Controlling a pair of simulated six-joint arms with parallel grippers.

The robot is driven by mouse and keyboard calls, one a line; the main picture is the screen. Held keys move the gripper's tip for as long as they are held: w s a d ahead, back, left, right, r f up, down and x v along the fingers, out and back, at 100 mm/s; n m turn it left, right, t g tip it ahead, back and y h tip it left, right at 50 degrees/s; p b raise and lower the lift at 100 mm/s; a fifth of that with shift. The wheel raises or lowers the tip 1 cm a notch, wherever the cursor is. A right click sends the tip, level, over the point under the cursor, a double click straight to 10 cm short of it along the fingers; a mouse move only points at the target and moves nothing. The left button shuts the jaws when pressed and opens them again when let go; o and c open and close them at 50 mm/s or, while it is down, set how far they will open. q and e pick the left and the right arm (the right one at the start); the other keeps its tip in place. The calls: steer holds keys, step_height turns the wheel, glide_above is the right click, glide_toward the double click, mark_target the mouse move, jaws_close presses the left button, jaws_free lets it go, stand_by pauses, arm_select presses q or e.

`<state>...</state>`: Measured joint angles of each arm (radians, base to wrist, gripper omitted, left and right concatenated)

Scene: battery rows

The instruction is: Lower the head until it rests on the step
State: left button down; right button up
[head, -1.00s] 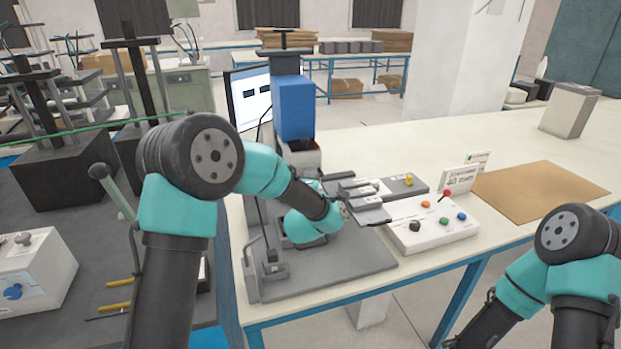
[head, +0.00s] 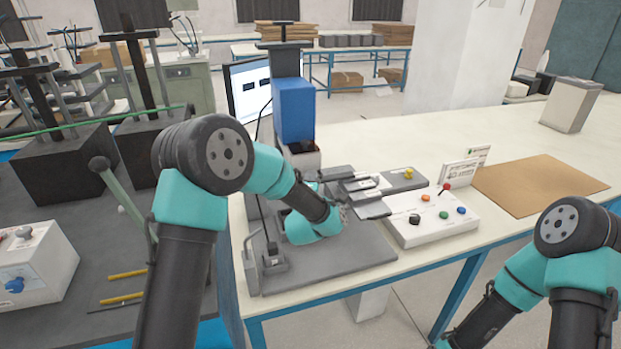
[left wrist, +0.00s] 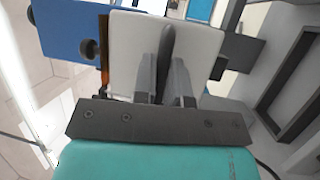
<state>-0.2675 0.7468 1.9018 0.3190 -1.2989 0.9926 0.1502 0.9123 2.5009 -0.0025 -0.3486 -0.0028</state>
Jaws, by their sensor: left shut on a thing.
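The blue head (head: 294,108) of the bench stand sits high on its column, above the grey base plate (head: 340,266). A blue part (left wrist: 65,28) also shows at the upper left of the left wrist view. My left gripper (left wrist: 166,78) is shut on a dark handle (left wrist: 167,42) in front of a pale plate (left wrist: 190,40). In the head view my left wrist is low beside the column, and its fingers are mostly hidden. I cannot clearly make out the step; grey blocks (head: 365,184) stand right of the column. My right gripper is outside the view.
A white control box (head: 432,222) with coloured knobs stands right of the stand. A brown mat (head: 540,187) and a grey bin (head: 570,106) are farther right. A monitor (head: 248,92) stands behind the column.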

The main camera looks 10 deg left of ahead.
arm_select(q)
steer(key=c, duration=1.2)
jaws_free()
steer(key=shift+f, duration=0.2)
steer(key=shift+s, duration=0.1)
steer(key=s+f, duration=0.1)
steer(key=s, duration=0.4)
steer(key=s+d+f, duration=0.1)
steer(key=s, duration=0.5)
steer(key=s+d, duration=0.1)
steer(key=s, duration=0.5)
steer(key=shift+f, duration=0.4)
